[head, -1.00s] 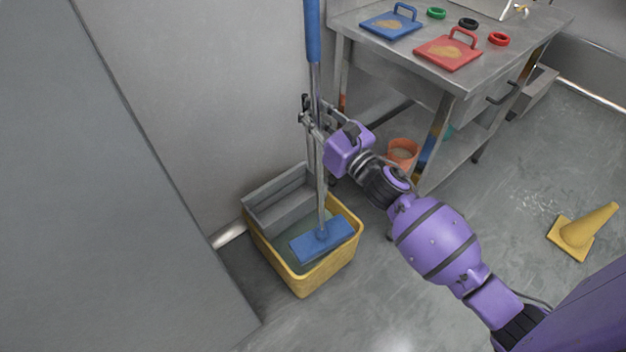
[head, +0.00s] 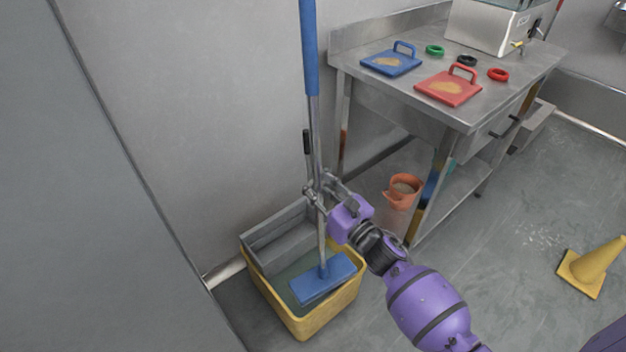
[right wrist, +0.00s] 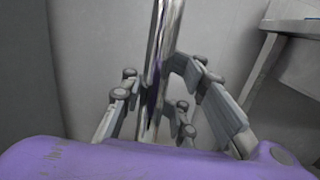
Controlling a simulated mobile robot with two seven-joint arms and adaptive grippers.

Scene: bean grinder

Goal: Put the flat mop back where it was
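The flat mop stands nearly upright, with its blue flat head (head: 323,279) in the yellow bucket (head: 322,322) and its blue-topped metal handle (head: 309,50) rising near the wall. My right gripper (head: 318,190) is at the lower metal part of the handle, above the bucket. In the right wrist view, the shiny handle (right wrist: 163,50) passes between the spread fingers of my right gripper (right wrist: 155,95). They look open around it; any finger contact is hard to tell. My left gripper is not in view.
A steel table (head: 420,105) stands right of the mop, with a blue board (head: 392,62), a red board (head: 448,90) and small rings on top. An orange bucket (head: 402,188) is near the table's legs. A yellow cone (head: 592,268) stands on the floor at right.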

